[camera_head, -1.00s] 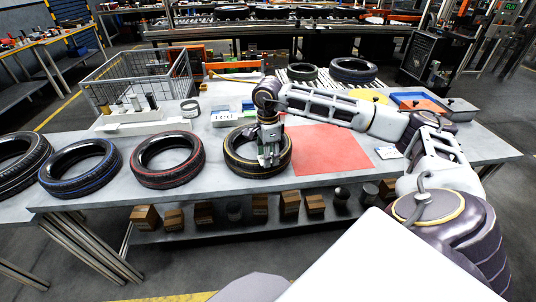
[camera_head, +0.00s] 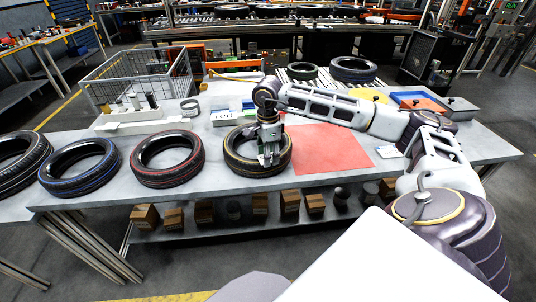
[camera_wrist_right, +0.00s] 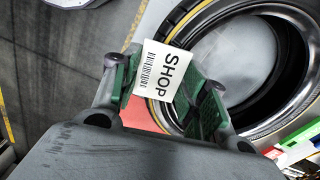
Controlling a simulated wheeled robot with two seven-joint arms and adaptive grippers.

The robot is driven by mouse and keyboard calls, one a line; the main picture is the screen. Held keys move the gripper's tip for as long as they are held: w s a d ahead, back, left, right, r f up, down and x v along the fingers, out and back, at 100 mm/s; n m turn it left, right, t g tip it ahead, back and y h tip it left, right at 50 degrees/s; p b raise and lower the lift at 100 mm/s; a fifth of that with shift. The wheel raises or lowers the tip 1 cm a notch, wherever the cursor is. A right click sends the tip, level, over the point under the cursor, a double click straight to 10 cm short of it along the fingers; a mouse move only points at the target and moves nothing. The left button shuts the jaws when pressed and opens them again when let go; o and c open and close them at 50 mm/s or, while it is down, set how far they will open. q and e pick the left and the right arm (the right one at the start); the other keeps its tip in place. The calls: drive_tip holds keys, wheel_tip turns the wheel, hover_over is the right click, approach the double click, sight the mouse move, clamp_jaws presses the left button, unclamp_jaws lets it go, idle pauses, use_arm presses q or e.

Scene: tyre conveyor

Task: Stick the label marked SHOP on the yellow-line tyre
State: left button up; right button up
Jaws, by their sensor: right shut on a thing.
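The yellow-line tyre (camera_head: 243,168) lies flat on the table, left of the red mat. My right gripper (camera_head: 268,160) points down over the right part of this tyre. In the right wrist view the gripper (camera_wrist_right: 170,98) is shut on the white SHOP label (camera_wrist_right: 162,72), which has a barcode. The tyre (camera_wrist_right: 200,25) shows just behind the label there. I cannot tell whether the label touches it. The label is not distinct in the head view. My left gripper is not in view.
A red-line tyre (camera_head: 168,159), a blue-line tyre (camera_head: 80,168) and another tyre (camera_head: 18,160) lie to the left. A red mat (camera_head: 330,148) is right of the yellow-line tyre. A wire basket (camera_head: 140,82) and small boxes (camera_head: 225,117) stand behind.

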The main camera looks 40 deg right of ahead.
drive_tip(key=shift+f, duration=0.1)
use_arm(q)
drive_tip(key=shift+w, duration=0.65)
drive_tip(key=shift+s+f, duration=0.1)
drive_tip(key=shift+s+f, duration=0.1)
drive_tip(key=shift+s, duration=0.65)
use_arm(e)
drive_tip(key=shift+f, duration=0.1)
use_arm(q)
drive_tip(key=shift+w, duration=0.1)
use_arm(e)
drive_tip(key=o, duration=0.8)
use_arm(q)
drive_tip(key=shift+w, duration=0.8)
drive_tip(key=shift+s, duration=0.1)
